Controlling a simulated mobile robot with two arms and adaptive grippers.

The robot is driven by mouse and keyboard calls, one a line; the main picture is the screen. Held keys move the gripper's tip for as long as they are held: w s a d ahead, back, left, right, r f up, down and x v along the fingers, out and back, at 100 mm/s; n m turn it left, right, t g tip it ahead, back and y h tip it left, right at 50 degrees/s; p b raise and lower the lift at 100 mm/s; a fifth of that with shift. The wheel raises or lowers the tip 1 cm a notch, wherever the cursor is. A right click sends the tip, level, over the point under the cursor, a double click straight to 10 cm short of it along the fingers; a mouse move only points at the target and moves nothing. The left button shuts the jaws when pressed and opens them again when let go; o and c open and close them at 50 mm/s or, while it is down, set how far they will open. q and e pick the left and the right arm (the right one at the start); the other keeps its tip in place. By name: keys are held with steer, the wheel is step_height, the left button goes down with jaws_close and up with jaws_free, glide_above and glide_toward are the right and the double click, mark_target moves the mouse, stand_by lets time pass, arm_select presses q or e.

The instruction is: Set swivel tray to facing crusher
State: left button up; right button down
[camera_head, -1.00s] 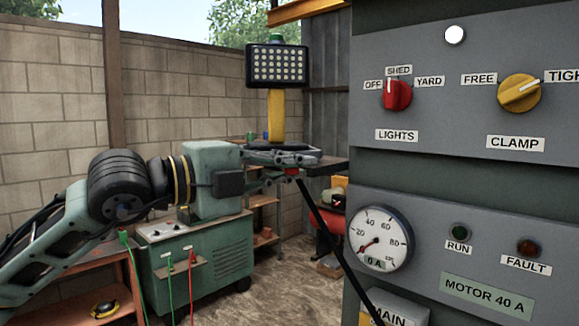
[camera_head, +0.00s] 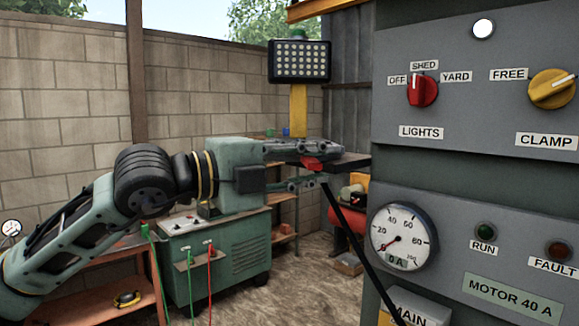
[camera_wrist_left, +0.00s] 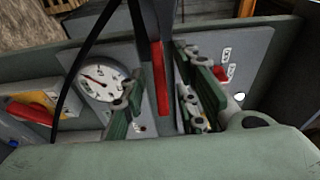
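The swivel tray (camera_head: 352,160) shows as a dark flat plate at the left edge of the grey control panel, on a slanting black bar. A red part (camera_head: 312,163) sits at its left end. My left gripper (camera_head: 318,167) reaches in from the left, with one finger above the red part and one below it. In the left wrist view the red strip (camera_wrist_left: 160,82) on a dark bar lies between the spread fingers, with gaps visible on both sides. The gripper is open. Much of the tray is hidden by the fingers. My right gripper is out of view.
The control panel (camera_head: 460,180) with knobs, gauge (camera_head: 402,238) and lamps stands close on the right. A green cabinet (camera_head: 215,265) with cables and an orange bench (camera_head: 110,280) stand below my left arm. A floodlight (camera_head: 300,61) is behind. Dirt floor shows between.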

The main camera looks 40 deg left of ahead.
arm_select(q)
steer(key=shift+v, duration=0.85)
steer(key=v, duration=1)
